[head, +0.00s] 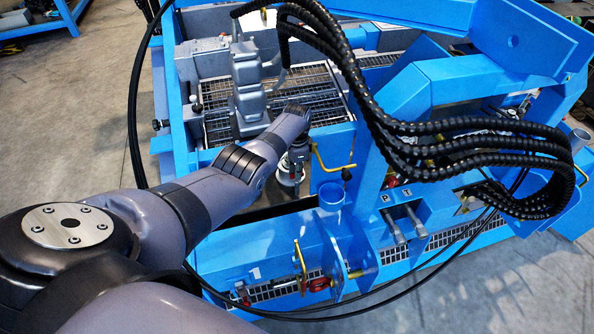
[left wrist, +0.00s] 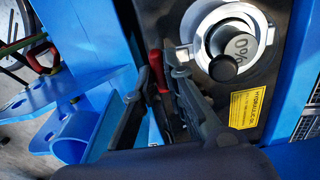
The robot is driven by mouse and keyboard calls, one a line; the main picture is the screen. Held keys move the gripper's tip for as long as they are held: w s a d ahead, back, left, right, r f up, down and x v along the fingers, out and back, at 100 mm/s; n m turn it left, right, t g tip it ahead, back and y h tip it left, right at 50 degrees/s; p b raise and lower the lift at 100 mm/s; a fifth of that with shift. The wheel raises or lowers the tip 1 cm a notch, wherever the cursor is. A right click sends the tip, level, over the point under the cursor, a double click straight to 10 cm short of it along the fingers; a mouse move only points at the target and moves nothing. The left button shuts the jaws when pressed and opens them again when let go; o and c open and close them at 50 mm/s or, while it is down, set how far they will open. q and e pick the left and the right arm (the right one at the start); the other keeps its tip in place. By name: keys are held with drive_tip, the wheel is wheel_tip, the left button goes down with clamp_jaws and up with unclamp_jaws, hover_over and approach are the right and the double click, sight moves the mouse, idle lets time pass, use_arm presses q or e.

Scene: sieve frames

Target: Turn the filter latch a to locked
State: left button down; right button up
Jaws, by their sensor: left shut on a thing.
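In the left wrist view, a red handle (left wrist: 157,70) stands between the fingertips of my left gripper (left wrist: 160,85). It looks like the latch, but I see no name on it. The gripper is shut on it, and its fingers hide the lower part. In the head view my left arm reaches in from the left, and its gripper (head: 299,150) is small and partly covered by my own wrist. My right gripper is not in view.
A silver round cap (left wrist: 232,45) marked "0%" with a black knob is right of the fingers, above a yellow label (left wrist: 247,107). A blue bracket (left wrist: 75,130) stands close on the left. In the head view, thick black hoses (head: 420,130) arch over the blue frame.

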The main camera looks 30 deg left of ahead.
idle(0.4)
use_arm(q)
drive_tip(key=c, duration=1.6)
unclamp_jaws()
drive_tip(key=shift+c, duration=0.2)
wheel_tip(320, 180, up, 12)
